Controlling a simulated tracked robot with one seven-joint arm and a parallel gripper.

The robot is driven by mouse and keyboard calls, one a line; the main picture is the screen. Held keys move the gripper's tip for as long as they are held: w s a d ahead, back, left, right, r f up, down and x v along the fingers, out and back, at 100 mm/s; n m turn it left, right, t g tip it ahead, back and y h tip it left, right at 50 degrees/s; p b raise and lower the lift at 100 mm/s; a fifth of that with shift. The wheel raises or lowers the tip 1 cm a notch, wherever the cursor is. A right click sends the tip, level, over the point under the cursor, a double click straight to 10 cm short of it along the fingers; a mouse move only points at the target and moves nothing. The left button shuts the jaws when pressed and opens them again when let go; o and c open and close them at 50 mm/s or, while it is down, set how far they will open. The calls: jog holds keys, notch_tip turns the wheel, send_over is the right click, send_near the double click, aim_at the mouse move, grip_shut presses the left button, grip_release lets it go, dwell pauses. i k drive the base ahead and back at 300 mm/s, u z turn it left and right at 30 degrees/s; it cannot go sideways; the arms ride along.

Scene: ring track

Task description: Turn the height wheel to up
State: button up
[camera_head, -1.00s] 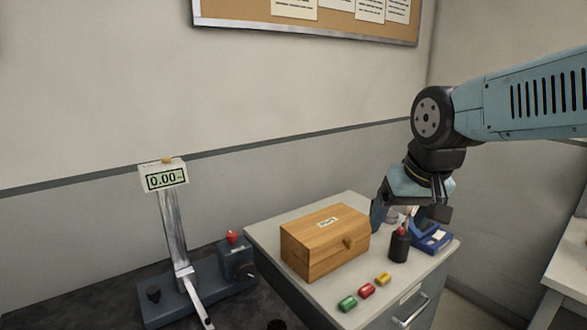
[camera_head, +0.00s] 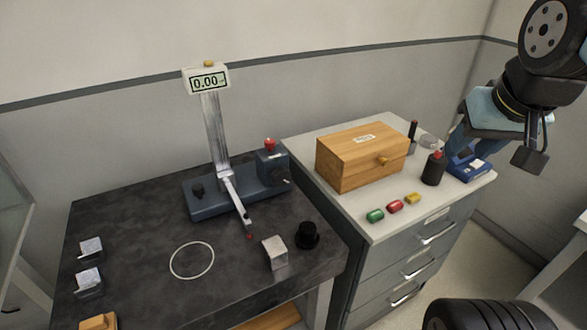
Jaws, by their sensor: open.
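A height gauge (camera_head: 216,130) with a 0.00 display (camera_head: 208,82) stands on the dark bench at the left. Its blue base has a small black knob (camera_head: 198,190) on the left and a block with a red knob (camera_head: 269,144) on the right. A dark round part (camera_head: 281,181) sits on that block's side; I cannot tell which of these is the height wheel. The gauge's probe arm reaches down toward the bench. My gripper (camera_head: 492,150) is open at the far right, above the drawer cabinet's right end and well away from the gauge. It looks empty.
The dark bench top (camera_head: 150,225) carries a white ring mark (camera_head: 192,260), a metal block (camera_head: 275,253) and a black knobbed piece (camera_head: 308,235). The cabinet holds a wooden box (camera_head: 362,160), a dark bottle (camera_head: 433,169), a blue device (camera_head: 467,165) and three coloured pieces (camera_head: 395,206).

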aim_at(280, 177)
jog(key=z, duration=0.45)
jog(key=i, duration=0.1)
jog(key=u, duration=1.4)
jog(key=k, duration=0.85)
jog(key=z, duration=0.45)
jog(key=i, duration=0.45)
jog(key=u, duration=0.1)
